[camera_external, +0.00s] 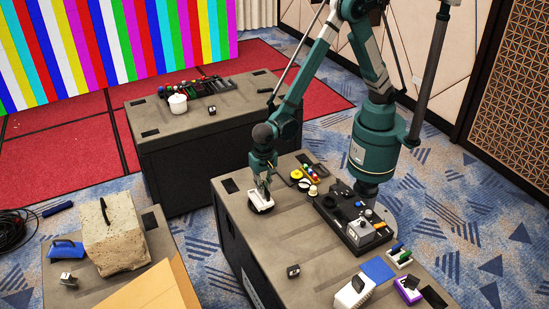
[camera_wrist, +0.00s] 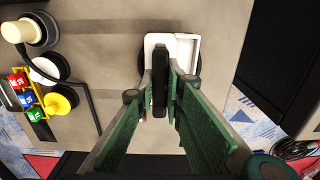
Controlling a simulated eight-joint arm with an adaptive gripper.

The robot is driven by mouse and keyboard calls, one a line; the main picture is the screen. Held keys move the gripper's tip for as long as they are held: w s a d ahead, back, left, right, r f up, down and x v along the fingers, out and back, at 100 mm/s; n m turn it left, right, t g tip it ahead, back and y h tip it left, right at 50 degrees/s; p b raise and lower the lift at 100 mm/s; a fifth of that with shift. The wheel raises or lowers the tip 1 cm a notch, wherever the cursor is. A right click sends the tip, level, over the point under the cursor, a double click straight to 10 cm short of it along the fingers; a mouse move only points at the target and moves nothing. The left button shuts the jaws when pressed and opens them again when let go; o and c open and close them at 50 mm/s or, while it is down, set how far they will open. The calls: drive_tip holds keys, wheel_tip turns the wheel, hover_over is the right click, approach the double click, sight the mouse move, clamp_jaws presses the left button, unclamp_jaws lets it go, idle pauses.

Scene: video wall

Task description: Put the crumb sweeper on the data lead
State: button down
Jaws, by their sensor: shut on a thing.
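My gripper (camera_external: 262,178) is over the left part of the front case top, pointing down. In the wrist view its green fingers (camera_wrist: 163,88) are closed on a narrow black bar (camera_wrist: 159,75). The bar appears to be the handle of a white, box-like item (camera_wrist: 186,48), likely the crumb sweeper; it also shows in the external view (camera_external: 260,197). A dark round edge (camera_wrist: 141,66) shows beneath the white body, perhaps the coiled data lead; most of it is hidden. I cannot tell whether the white body touches it.
Yellow, white and black round items (camera_external: 297,176) and a small rack of coloured pieces (camera_external: 312,171) stand close to the right. A black control panel (camera_external: 353,215) lies further right. The case's front-left top is mostly clear, except a small dark block (camera_external: 293,271).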

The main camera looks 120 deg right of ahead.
drive_tip(key=shift+f, duration=0.2)
drive_tip(key=c, duration=2.4)
unclamp_jaws()
drive_tip(key=shift+r, duration=0.15)
wheel_tip(320, 180, up, 12)
drive_tip(key=shift+r+p, duration=0.2)
drive_tip(key=shift+p, duration=0.8)
